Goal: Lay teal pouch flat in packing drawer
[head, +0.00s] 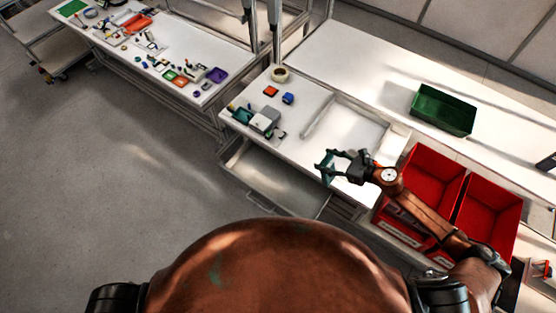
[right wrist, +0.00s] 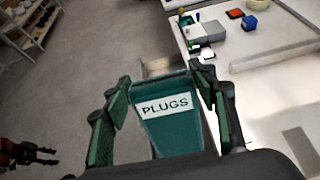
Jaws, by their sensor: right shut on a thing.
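The teal pouch (right wrist: 170,128), labelled PLUGS, is between the two fingers of my right gripper (right wrist: 168,95), which is shut on it. In the head view my right gripper (head: 331,165) holds the pouch (head: 325,168) in the air beside the front edge of the bench, to the right of the drawer. The packing drawer (head: 270,182) is pulled out below the bench; its visible floor looks bare. In the right wrist view the pouch hides most of the drawer (right wrist: 157,66). My left gripper (right wrist: 42,153) is small at the lower left there, its opening unclear.
On the bench (head: 308,95) a grey device (head: 264,120), an orange block (head: 270,91), a blue block (head: 288,98) and a tape roll (head: 280,74) stand behind the drawer. Red bins (head: 432,172) are to the right, with a green crate (head: 443,109) behind. Open floor lies left.

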